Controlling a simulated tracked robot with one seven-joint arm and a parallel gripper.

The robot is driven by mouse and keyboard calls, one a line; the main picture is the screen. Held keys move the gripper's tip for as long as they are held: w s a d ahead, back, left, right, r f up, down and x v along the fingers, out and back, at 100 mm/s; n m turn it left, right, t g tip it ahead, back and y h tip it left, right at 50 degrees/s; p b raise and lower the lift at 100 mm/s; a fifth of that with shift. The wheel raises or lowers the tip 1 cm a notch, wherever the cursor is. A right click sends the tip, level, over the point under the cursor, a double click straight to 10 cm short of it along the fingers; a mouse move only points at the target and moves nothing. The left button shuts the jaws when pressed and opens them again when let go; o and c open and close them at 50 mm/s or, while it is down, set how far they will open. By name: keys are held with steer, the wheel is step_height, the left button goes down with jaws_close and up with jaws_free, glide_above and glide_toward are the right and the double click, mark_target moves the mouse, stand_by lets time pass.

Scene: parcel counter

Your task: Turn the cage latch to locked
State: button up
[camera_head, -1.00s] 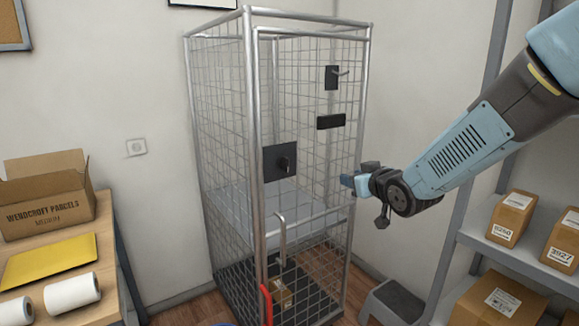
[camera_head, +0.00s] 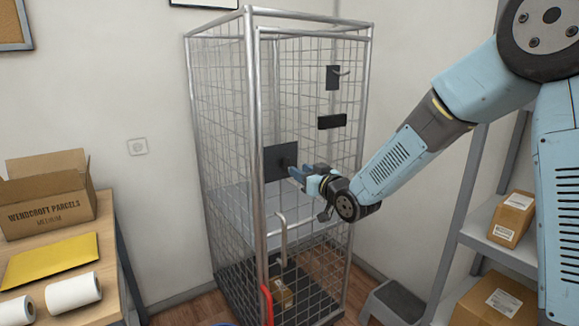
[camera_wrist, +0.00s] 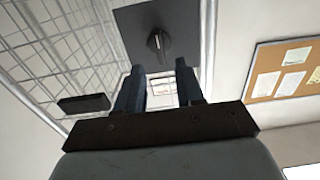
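The cage (camera_head: 262,130) is a tall wire-mesh roll cage with a silver tube frame. Its latch is a dark square plate (camera_head: 275,162) on the front, with a small turning knob (camera_wrist: 158,41) in the middle, seen in the wrist view. In the head view my gripper (camera_head: 293,170) is in front of the plate and hides the knob. In the wrist view my gripper's two fingers (camera_wrist: 160,84) stand apart with nothing between them. The knob lies just beyond their tips, roughly in line with the gap.
A black block (camera_head: 331,121) and a hook plate (camera_head: 333,77) sit on the cage mesh at upper right. A parcel (camera_head: 281,293) lies in the cage. A packing table (camera_head: 112,250) stands left, a shelf (camera_head: 500,256) right, and a step stool (camera_head: 393,303) lower right.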

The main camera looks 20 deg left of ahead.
mark_target(289, 164)
steer(key=x, duration=0.6)
steer(key=shift+w+a, duration=0.25)
jaws_close()
